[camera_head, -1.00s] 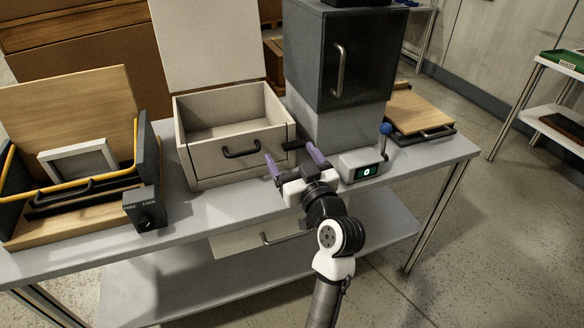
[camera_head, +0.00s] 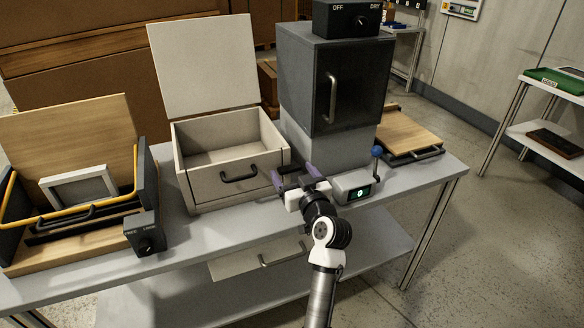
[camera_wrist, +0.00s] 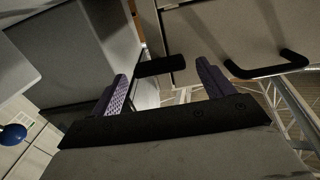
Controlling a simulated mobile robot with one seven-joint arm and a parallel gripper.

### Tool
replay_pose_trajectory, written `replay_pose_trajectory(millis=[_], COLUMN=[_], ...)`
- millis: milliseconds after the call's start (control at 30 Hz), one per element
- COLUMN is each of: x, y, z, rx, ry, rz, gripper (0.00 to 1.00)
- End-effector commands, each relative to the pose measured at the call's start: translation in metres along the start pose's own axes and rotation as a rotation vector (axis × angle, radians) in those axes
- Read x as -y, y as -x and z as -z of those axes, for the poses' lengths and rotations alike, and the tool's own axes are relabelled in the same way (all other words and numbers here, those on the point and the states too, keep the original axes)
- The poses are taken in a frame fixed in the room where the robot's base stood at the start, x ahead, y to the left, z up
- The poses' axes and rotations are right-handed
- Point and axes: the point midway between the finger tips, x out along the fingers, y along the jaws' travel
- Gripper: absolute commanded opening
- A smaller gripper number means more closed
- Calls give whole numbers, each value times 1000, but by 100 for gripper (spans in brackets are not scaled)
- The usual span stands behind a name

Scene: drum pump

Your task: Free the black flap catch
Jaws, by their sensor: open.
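The black flap catch (camera_wrist: 160,66) is a small dark bar at the edge of the pale box's front, beside its black handle (camera_wrist: 268,68). In the head view, the pale box (camera_head: 215,187) stands open with its lid raised, and the catch (camera_head: 291,167) is at the right end of its front, partly hidden by my gripper. My gripper (camera_head: 295,176) is open with purple fingers. In the wrist view, the catch lies between and just beyond the fingertips of my gripper (camera_wrist: 163,78). I cannot tell whether they touch it.
A dark cabinet (camera_head: 335,85) stands close on the right. A small grey box with a display (camera_head: 352,188) and a blue-knobbed lever (camera_head: 377,152) is just right of my gripper. A wooden tray (camera_head: 70,245) with a black dial box (camera_head: 145,235) is at left.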

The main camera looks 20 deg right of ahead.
Motion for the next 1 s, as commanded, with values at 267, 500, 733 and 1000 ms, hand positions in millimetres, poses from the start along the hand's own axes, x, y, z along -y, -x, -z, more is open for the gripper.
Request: replay_pose_trajectory(millis=[267,500,733,1000], x=[0,0,0,0], y=[-14,-14,-14,-14], z=[0,0,0,0], rx=[0,0,0,1], ry=[1,1,0,-13], rz=[0,0,0,0], gripper=[80,73,43,35])
